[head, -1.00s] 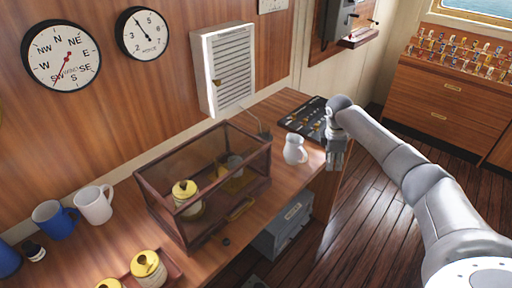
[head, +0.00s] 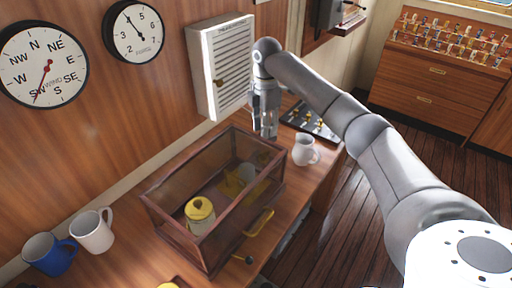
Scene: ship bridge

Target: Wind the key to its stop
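I cannot make out a winding key for certain. A small dark knob on a short stem (head: 244,260) shows at the near front side of the glass-sided wooden case (head: 178,240); I cannot tell if it is the key. The case stands on the counter and holds a yellow-lidded jar (head: 201,213) and a greyish cup-like thing (head: 246,173), blurred by the glass. My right gripper (head: 265,134) points down near the far end of the case, in front of the white louvred box. Nothing shows in its fingers; their gap is unclear. My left gripper is not in view.
A white jug (head: 305,150) and a dark tray of small pieces (head: 312,121) stand right of my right gripper. The white louvred box (head: 222,75) is on the wall behind it. Blue (head: 48,256) and white (head: 92,231) mugs stand at left. Floor is clear at right.

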